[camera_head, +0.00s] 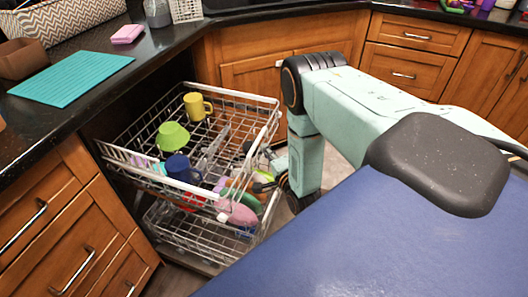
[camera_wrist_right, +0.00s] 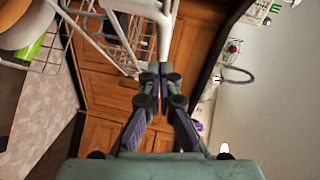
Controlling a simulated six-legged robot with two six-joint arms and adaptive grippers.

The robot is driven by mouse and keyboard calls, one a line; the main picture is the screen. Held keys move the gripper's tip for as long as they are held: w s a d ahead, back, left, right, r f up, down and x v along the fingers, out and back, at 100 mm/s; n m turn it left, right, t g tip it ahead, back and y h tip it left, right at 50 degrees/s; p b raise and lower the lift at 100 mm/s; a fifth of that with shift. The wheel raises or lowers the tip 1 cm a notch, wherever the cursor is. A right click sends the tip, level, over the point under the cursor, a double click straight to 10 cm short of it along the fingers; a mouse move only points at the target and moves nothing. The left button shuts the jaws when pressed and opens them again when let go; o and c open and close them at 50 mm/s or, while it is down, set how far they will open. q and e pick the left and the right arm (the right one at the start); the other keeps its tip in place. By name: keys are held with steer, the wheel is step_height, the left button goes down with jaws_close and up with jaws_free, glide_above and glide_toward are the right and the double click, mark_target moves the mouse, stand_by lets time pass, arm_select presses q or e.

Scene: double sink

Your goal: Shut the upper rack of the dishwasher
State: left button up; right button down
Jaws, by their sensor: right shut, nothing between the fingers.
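The upper rack (camera_head: 245,95) is a white wire basket, pulled out of the dishwasher under the counter. It holds a yellow mug (camera_head: 197,106), a green cup (camera_head: 172,136) and a blue mug (camera_head: 182,168). My right gripper (camera_head: 250,152) is at the rack's right side, partly hidden by its wires and my arm. In the right wrist view, its fingers (camera_wrist_right: 160,72) are shut and empty, close to a white rack bar (camera_wrist_right: 165,35). I cannot tell whether they touch it. My left gripper is out of view.
The lower rack (camera_head: 185,238) is also out, below, with a pink item (camera_head: 238,212) and other dishes above or in it. A dark counter (camera_head: 165,45) with a teal mat (camera_head: 72,80) runs along the left. Wooden cabinets (camera_head: 255,72) stand behind.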

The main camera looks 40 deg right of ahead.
steer(key=shift+w+a, duration=0.3)
steer(key=shift+w, duration=0.2)
steer(key=shift+w+a, duration=0.1)
